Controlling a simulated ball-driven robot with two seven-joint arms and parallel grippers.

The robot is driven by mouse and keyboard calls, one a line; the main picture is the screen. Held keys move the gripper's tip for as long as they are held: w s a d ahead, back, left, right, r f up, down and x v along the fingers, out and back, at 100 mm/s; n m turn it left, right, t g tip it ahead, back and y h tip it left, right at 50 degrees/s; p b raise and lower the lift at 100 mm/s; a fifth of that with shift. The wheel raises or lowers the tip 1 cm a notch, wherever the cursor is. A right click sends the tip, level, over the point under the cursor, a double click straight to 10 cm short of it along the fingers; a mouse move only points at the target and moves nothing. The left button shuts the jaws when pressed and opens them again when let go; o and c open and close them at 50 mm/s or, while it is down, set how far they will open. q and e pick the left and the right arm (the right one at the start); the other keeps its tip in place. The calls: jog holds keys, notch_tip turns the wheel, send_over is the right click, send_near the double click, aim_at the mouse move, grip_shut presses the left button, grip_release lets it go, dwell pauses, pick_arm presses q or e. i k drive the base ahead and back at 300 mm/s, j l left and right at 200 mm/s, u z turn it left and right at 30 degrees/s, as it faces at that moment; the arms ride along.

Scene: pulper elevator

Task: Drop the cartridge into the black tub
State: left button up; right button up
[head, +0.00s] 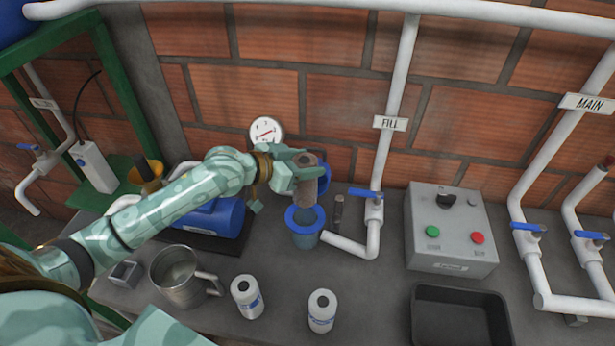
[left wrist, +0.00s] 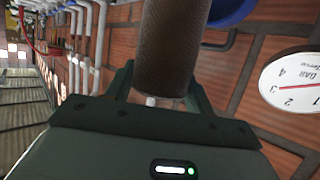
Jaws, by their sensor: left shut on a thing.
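The cartridge (head: 308,185) is a brownish, mesh-like cylinder. My left gripper (head: 297,170) is shut on it and holds it roughly upright, just above the blue-rimmed housing (head: 304,226). From this angle I cannot tell if its lower end is clear of the rim. In the left wrist view the cartridge (left wrist: 172,50) stands between the fingers of my left gripper (left wrist: 155,95). The black tub (head: 458,318) is on the bench at the lower right, cut by the picture's edge; the part in view looks empty. My right gripper is not in view.
A white fill pipe with a blue-handled valve (head: 366,196) stands right of the housing. A grey control box (head: 450,232) sits behind the tub. Two white bottles (head: 246,296) (head: 321,310) and a metal jug (head: 178,278) stand in front. A gauge (head: 266,131) is behind my gripper.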

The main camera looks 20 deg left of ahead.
aim_at(445, 324)
jog(key=z, duration=0.8)
